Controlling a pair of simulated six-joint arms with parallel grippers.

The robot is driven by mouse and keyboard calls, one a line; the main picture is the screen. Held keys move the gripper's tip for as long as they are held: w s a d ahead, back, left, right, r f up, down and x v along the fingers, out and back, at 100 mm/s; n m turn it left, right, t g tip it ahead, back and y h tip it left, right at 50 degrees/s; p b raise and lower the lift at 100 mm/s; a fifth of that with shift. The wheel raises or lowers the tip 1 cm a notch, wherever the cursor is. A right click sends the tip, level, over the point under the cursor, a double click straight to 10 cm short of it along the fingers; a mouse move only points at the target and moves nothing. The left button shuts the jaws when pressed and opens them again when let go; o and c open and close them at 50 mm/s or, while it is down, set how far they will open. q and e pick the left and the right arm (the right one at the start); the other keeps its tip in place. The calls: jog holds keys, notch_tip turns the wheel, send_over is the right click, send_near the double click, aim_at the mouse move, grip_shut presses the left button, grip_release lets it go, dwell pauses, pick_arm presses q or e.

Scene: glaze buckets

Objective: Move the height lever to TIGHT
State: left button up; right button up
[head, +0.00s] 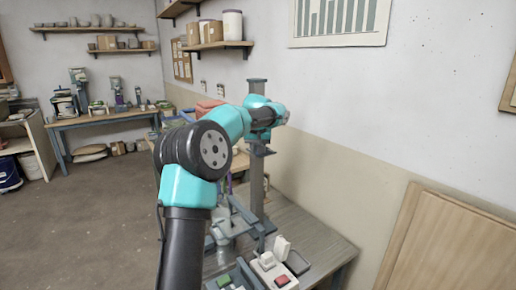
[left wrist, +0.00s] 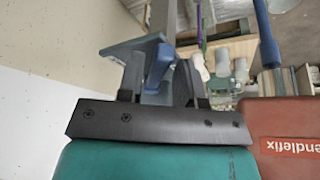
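My left gripper (head: 260,149) is beside the upright grey column (head: 257,185) of the stand, above the bench. In the left wrist view, the two short dark fingers of this gripper (left wrist: 161,99) are spread apart. A blue lever-like part (left wrist: 160,65) lies between and beyond them, in front of a grey bracket (left wrist: 122,48). I take this blue part for the height lever, but no TIGHT marking is legible. Whether the fingers touch it is unclear. In the head view my arm hides this area. My right gripper is not in view.
A red box (left wrist: 285,145) lies close on the right in the left wrist view. On the bench (head: 318,240) are a grey-blue frame (head: 232,222) and a switch box with a red button (head: 282,280). The wall stands close on the right.

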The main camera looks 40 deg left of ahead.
pick_arm(q)
jog(key=shift+o, duration=0.7)
jog(key=shift+r, duration=0.1)
jog(key=v, duration=1.7)
jog(key=shift+s, duration=0.2)
